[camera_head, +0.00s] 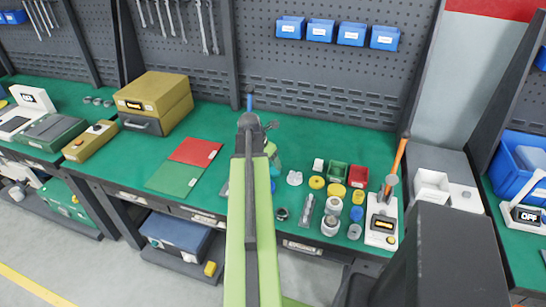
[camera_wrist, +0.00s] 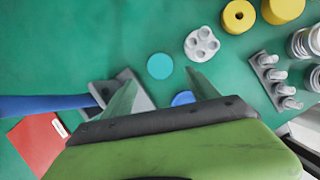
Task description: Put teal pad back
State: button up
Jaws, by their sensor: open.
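The teal pad (camera_wrist: 160,66) is a flat round disc on the green bench top in the wrist view. My gripper (camera_wrist: 161,77) is open above it, with one finger to each side and the pad just beyond the fingertips. Nothing is held between the fingers. A blue disc (camera_wrist: 183,98) lies nearer, partly covered by the right finger. A grey metal piece (camera_wrist: 139,88) lies behind the left finger and is partly hidden.
A white disc with holes (camera_wrist: 201,44), a yellow ring (camera_wrist: 238,16) and a grey peg rack (camera_wrist: 275,80) stand to the right. A blue handle (camera_wrist: 45,103) and red sheet (camera_wrist: 38,145) lie left. Small parts and a tester (camera_head: 381,228) crowd the bench's right.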

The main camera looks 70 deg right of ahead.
jog(key=p+v, duration=0.3)
jog(key=v, duration=0.2)
jog(key=shift+r, duration=0.3)
jog(key=w+a+f+m+t+y, duration=0.15)
jog(key=w+a+m, duration=0.45)
jog(key=w+a, duration=1.75)
jog(key=w+a+m+y, duration=0.1)
jog(key=w+a+m, duration=0.1)
jog(key=a, duration=1)
jog(key=w+a+m+y, duration=0.1)
jog(key=w+a+m, duration=0.1)
jog(key=a, duration=1.1)
jog(key=w+a+m+y, duration=0.1)
jog(key=a+m, duration=0.3)
jog(key=a, duration=0.8)
jog(key=shift+w+a+f, duration=0.2)
jog(key=shift+w, duration=0.2)
jog(key=shift+c, duration=0.3)
